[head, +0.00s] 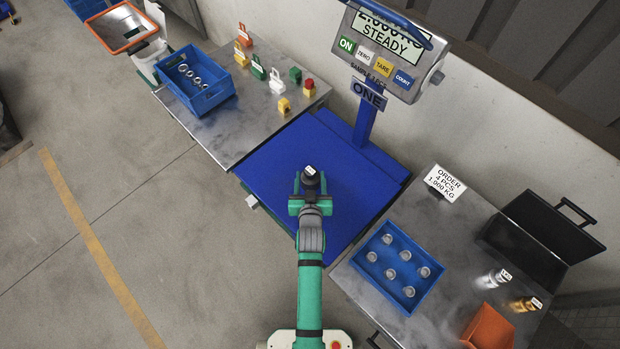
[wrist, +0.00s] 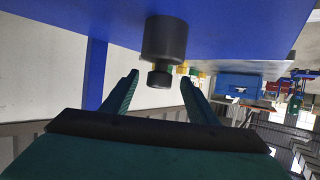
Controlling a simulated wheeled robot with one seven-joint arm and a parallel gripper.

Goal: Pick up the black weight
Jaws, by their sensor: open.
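The black weight (head: 310,179) stands upright on the blue platform (head: 345,180) of the scale, with a small white label on top. My gripper (head: 310,190) is open, at the near side of the weight. In the wrist view, which is upside down, the weight (wrist: 165,40) shows as a dark cylinder with a narrower knob. My fingers (wrist: 160,78) lie to either side of the knob, with gaps visible; the weight's wide body is beyond the fingertips. Whether the fingers reach fully around it I cannot tell.
The scale's display (head: 388,40) reads STEADY, its top line partly cut off. A left table holds a blue bin (head: 195,85) with rings and several coloured tagged pieces. A right table holds a blue tray (head: 397,268), an open black case (head: 530,240), silver and brass weights, and an orange bin (head: 490,328).

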